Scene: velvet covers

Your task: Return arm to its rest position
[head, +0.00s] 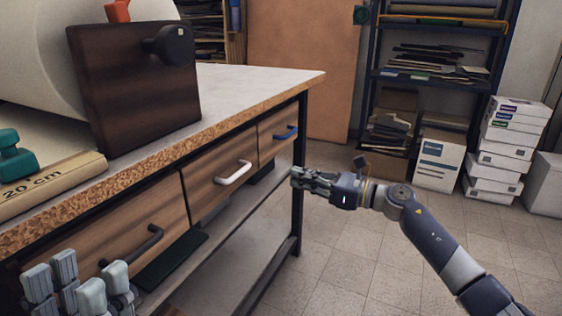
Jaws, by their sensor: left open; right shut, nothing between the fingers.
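My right arm reaches in from the lower right. My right gripper (303,179) is shut and empty, in front of the workbench near its right end. It is below and to the right of the blue drawer handle (285,132) and appears apart from it. My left gripper (78,290) is at the lower left corner, open and empty, in front of the left drawer (110,240). Only its fingers show; the rest is cut off by the frame edge.
The workbench (270,85) fills the left side, with drawers with black, white (234,172) and blue handles. A dark wooden block (130,90) stands on top. Shelving (430,50) and stacked white boxes (505,145) stand behind. The floor (370,265) at right is clear.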

